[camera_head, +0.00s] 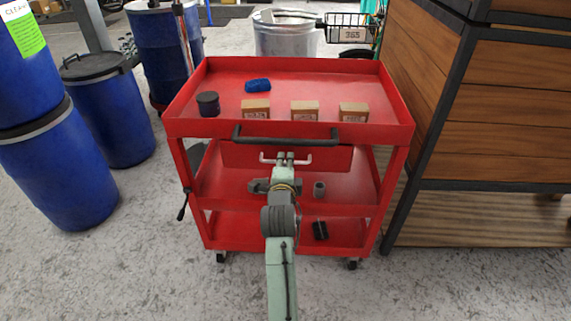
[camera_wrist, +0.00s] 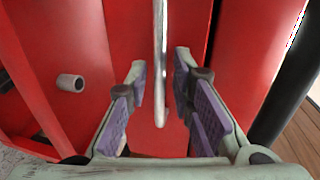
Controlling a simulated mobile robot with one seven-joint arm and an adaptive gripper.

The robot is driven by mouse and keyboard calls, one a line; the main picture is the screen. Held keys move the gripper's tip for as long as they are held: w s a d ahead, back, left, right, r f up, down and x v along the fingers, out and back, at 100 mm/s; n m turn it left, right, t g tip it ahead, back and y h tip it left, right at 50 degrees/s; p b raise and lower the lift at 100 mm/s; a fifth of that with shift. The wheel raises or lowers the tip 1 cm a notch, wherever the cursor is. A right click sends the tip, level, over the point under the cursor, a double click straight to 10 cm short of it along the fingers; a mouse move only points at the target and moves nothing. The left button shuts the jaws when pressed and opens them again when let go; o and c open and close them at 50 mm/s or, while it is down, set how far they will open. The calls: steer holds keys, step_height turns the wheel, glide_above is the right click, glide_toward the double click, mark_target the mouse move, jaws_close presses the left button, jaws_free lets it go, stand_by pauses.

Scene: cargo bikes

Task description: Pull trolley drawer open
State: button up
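The red trolley (camera_head: 205,215) stands ahead with an upper tray and two lower shelves. Its red drawer front (camera_head: 238,156) sits under the upper tray and looks shut. A pale metal bar handle (camera_head: 267,160) crosses the drawer front. My gripper (camera_head: 286,157) is at the middle of this handle. In the wrist view the handle (camera_wrist: 160,45) runs upright between the two fingertips of my gripper (camera_wrist: 160,70). The fingers are open, with a gap visible on each side of the bar. The drawer's inside is hidden.
A black push handle (camera_head: 285,139) is just above the drawer. Small boxes (camera_head: 305,110), a black jar (camera_head: 208,104) and a blue item (camera_head: 257,86) lie on the tray. Blue barrels (camera_head: 105,110) stand left; a wooden cabinet (camera_head: 500,110) stands close at right.

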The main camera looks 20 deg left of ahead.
jaws_close()
stand_by(0.7)
